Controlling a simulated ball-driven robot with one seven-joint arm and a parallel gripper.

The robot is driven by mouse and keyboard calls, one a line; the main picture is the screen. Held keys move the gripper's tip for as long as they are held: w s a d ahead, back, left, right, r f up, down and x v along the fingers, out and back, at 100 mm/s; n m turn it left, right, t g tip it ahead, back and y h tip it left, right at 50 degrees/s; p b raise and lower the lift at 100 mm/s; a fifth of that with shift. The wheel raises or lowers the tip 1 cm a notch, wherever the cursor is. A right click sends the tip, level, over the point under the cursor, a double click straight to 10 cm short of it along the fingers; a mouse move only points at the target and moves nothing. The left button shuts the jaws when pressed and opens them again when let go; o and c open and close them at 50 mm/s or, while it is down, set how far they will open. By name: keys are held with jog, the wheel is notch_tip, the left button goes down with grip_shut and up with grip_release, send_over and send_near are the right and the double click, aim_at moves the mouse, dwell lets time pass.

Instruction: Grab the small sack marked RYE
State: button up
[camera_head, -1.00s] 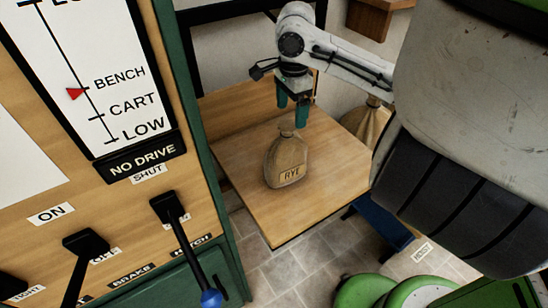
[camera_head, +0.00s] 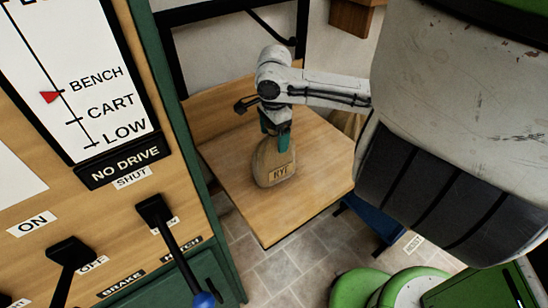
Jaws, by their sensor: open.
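The small tan sack marked RYE (camera_head: 274,165) stands upright on the wooden bench top (camera_head: 265,222), its label facing me. My gripper (camera_head: 274,140) has teal fingers and points down at the sack's top. The fingers are open and overlap the sack's neck in the picture. The neck is hidden behind them, so I cannot tell whether they touch it.
A control panel (camera_head: 135,230) with levers and a scale with its red pointer by BENCH fills the left side. A second sack (camera_head: 346,123) shows partly behind my arm. A blue thing (camera_head: 372,222) stands low beside the bench. The bench top around the sack is clear.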

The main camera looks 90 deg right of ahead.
grip_shut()
dwell(0.8)
jog(key=shift+r, duration=0.15)
